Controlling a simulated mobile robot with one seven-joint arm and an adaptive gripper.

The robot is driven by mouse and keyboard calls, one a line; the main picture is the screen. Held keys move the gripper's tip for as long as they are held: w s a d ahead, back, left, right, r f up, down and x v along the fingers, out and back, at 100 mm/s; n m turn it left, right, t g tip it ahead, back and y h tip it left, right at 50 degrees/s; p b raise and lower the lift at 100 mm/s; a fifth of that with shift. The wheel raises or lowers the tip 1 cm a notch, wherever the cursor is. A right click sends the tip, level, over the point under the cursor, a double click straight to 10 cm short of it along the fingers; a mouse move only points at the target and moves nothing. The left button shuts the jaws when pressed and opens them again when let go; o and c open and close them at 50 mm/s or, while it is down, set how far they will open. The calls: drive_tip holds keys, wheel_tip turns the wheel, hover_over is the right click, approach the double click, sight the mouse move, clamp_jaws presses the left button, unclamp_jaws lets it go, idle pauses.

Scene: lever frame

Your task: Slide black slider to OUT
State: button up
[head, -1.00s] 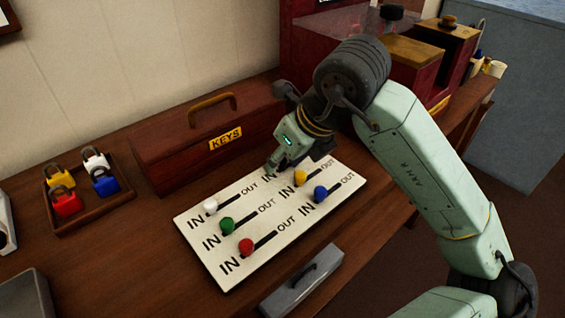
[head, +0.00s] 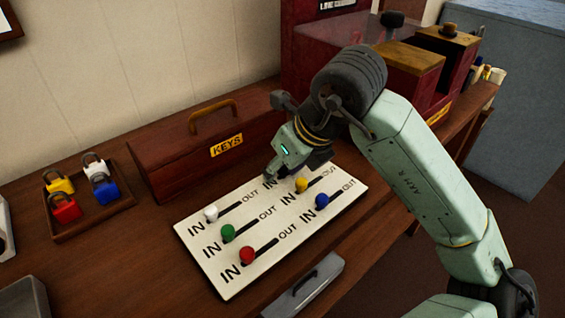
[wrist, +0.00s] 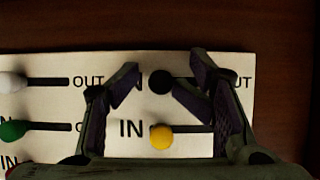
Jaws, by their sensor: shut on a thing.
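The white slider board (head: 262,258) lies on the wooden table, with IN and OUT labels beside each slot. The black slider (wrist: 160,82) shows in the wrist view in the top row's right slot, at the IN end. Its OUT label (wrist: 241,83) lies to the right, partly covered by a finger. My gripper (head: 277,172) is low over the board's far edge, its fingers around the black slider and shut on it. In the head view the gripper hides the black slider and most of its slot.
The yellow slider (wrist: 161,137) is just below the black one in the wrist view. White (head: 211,213), green (head: 228,232), red (head: 247,255) and blue (head: 322,201) sliders stand nearby. A KEYS box (head: 180,165) stands close behind the board. A grey handled box (head: 305,288) lies in front.

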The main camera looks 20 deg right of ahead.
drive_tip(key=shift+d+f, duration=0.2)
drive_tip(key=shift+f, duration=0.1)
drive_tip(key=shift+c, duration=0.3)
